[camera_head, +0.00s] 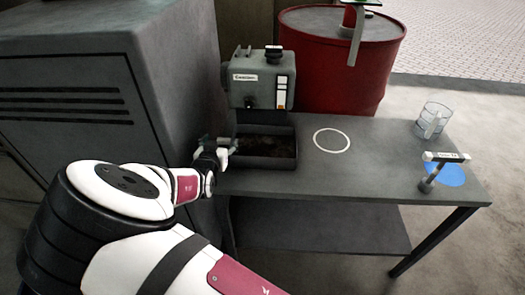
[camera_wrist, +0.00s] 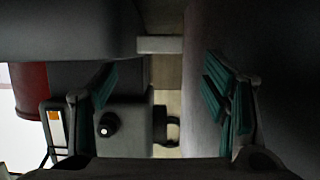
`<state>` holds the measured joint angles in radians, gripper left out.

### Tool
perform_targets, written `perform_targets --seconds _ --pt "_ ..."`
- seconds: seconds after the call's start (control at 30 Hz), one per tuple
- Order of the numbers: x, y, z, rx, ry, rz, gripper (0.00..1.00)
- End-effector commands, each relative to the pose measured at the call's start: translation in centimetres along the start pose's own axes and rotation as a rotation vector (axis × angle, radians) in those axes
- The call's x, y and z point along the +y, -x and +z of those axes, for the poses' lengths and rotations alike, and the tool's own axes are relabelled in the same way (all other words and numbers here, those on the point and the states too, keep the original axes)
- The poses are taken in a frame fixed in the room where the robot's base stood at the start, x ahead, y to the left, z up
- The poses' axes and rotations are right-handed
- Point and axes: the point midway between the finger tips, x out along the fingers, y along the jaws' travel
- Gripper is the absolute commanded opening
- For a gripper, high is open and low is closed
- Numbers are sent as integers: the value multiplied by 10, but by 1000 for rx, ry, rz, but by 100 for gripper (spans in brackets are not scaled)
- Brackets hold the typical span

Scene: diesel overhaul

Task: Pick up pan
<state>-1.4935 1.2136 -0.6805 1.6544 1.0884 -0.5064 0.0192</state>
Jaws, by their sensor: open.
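The pan (camera_head: 265,147) is a dark grey rectangular tray with brown-black contents. It sits on the table below the grey machine, at the table's left end. My gripper (camera_head: 213,152) is at the pan's left side, close to the cabinet. Its jaws are open and empty. The wrist view appears upside down: the two teal-padded fingers (camera_wrist: 160,95) stand wide apart. A grey body at the top left there seems to be the pan (camera_wrist: 65,32), with a short light bar jutting from it towards the gap. I cannot tell whether any finger touches it.
The grey machine (camera_head: 262,75) stands directly behind the pan. A large grey cabinet (camera_head: 85,100) is close on the left. A red drum (camera_head: 345,75) stands behind the table (camera_head: 375,175). A white ring (camera_head: 331,140), a clear jar (camera_head: 437,115) and a T-shaped tool (camera_head: 432,177) are to the right.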

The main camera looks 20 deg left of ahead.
Motion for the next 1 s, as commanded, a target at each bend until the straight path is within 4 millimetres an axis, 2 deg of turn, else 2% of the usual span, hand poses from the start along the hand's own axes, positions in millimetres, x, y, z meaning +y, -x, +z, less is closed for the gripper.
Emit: perform_targets --seconds 0.27,0.63,0.93,0.97,1.0 --pt "0 -10 2 -1 0 -1 68" --pt "2 -50 7 0 -1 0 68" --pt "1 -53 5 -1 -1 -1 68" --pt "1 -53 5 -1 -1 -1 66" --pt "1 -53 5 -1 -1 -1 57"
